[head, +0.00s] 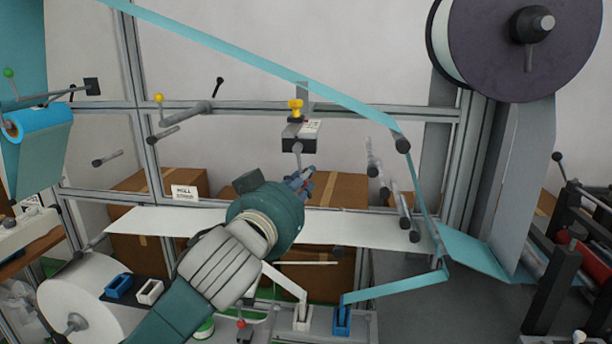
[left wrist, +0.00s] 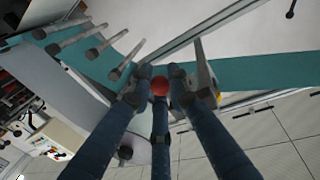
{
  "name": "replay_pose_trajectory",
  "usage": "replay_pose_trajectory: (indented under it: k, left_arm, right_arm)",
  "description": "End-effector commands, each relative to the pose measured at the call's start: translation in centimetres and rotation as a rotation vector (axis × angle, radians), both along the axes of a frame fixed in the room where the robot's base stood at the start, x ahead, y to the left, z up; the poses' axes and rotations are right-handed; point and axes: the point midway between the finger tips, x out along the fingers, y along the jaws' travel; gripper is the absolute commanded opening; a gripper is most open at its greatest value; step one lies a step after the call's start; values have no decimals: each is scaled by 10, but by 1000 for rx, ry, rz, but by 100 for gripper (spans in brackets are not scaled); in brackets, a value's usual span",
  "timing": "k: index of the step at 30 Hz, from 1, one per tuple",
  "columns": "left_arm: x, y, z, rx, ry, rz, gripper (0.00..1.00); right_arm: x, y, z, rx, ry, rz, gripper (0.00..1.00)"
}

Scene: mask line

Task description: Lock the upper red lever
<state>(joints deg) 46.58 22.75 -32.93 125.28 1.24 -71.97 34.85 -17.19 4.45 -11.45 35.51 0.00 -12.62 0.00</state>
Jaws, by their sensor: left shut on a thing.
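The red ball knob of the upper red lever (left wrist: 160,87) shows between the fingertips of my left gripper (left wrist: 163,85) in the left wrist view. The fingers are closed around it. In the head view my left gripper (head: 302,181) reaches up from the lower left, and its palm and forearm hide most of what is behind. The lever's shaft is largely hidden, so I cannot tell its angle. A second red knob (head: 241,324) stands low, beside my forearm. My right gripper is in neither view.
A teal web (head: 250,58) runs down from the upper left to rollers. A white web (head: 350,228) crosses behind my gripper. A box with a yellow knob (head: 300,133) hangs just above it. Grey rollers (head: 404,215) stick out to the right. A large reel (head: 500,45) is at upper right.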

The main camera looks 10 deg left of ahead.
Motion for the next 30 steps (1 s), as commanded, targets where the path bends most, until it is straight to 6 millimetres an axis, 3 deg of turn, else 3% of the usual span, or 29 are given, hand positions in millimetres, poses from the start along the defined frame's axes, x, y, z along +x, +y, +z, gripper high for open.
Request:
replay_pose_trajectory:
  k: [1,4,14,15,18,26,30]
  left_arm:
    - [0,3,5,47,5,0,0]
    - [0,8,3,124,4,-2,0]
    - [0,10,-1,163,2,-1,0]
    - [0,10,-1,162,3,-1,19]
    - [0,10,-1,162,3,-1,36]
    - [0,10,-1,160,2,-1,36]
    - [-11,12,0,160,1,-1,36]
  right_arm:
    - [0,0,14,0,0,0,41]
    - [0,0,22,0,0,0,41]
    - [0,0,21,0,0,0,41]
    - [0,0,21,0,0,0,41]
    - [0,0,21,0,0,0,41]
    - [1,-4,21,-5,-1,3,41]
    - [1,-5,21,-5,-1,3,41]
